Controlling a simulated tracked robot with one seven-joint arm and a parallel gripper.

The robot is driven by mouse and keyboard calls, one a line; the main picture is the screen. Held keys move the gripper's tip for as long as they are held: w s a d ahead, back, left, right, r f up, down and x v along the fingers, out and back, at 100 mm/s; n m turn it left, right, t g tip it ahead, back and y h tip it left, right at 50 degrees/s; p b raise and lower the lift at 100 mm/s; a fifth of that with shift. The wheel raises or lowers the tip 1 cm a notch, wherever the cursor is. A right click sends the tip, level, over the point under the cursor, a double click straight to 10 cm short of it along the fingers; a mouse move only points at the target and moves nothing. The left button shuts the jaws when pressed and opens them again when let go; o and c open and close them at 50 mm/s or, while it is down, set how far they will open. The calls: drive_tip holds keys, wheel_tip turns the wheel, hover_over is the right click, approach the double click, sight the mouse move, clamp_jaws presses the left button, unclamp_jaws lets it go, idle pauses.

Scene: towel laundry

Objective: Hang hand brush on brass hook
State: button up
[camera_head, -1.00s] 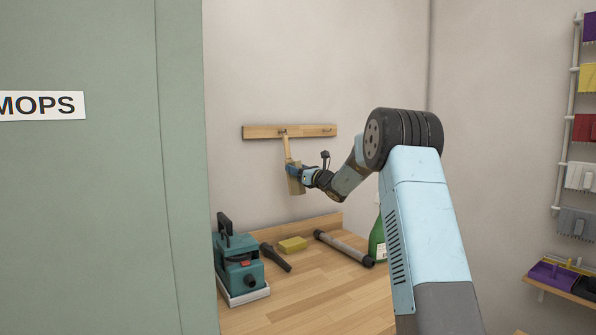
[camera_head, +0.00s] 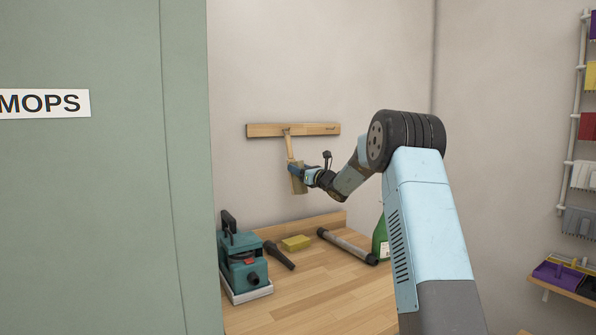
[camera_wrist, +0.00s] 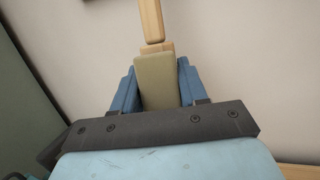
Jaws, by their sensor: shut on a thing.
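The hand brush (camera_head: 297,181) has a pale wooden handle pointing up and a beige block below. My gripper (camera_head: 300,174) is shut on its block, holding it against or close to the back wall. The handle's top overlaps the wooden hook rail (camera_head: 310,130) near its left part. A small dark hook shows there, but I cannot tell whether the handle is on it. In the wrist view the brush block (camera_wrist: 155,80) sits between my two blue fingers, with the wooden handle (camera_wrist: 151,20) rising from it.
Below is a wooden worktop (camera_head: 310,280) with a teal machine (camera_head: 242,262), a dark nozzle (camera_head: 279,256), a yellow sponge (camera_head: 296,243), a grey tube (camera_head: 347,246) and a green bottle (camera_head: 380,240). A green cabinet side (camera_head: 100,220) blocks the left.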

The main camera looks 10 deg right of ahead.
drive_tip(key=o, duration=1.2)
drive_tip(key=v, duration=1.3)
drive_tip(key=s+a+r+n+g, duration=0.1)
drive_tip(key=s+a+n+g, duration=0.55)
drive_tip(key=s, duration=0.65)
drive_tip(key=s+a+r+n+g, duration=0.1)
drive_tip(key=s+a+n+g, duration=0.3)
drive_tip(key=s+a+n, duration=0.7)
drive_tip(key=s+d+f+n+h, duration=0.2)
drive_tip(key=s+d+n+h, duration=0.1)
drive_tip(key=s, duration=0.7)
drive_tip(key=s+d+f+n+h, duration=0.2)
drive_tip(key=s+d+n+h, duration=0.1)
drive_tip(key=s, duration=0.7)
drive_tip(key=s+d+f+n+h, duration=0.2)
drive_tip(key=s+n+h, duration=0.3)
drive_tip(key=s, duration=0.5)
drive_tip(key=shift+d+n+g, duration=0.45)
drive_tip(key=shift+d, duration=0.25)
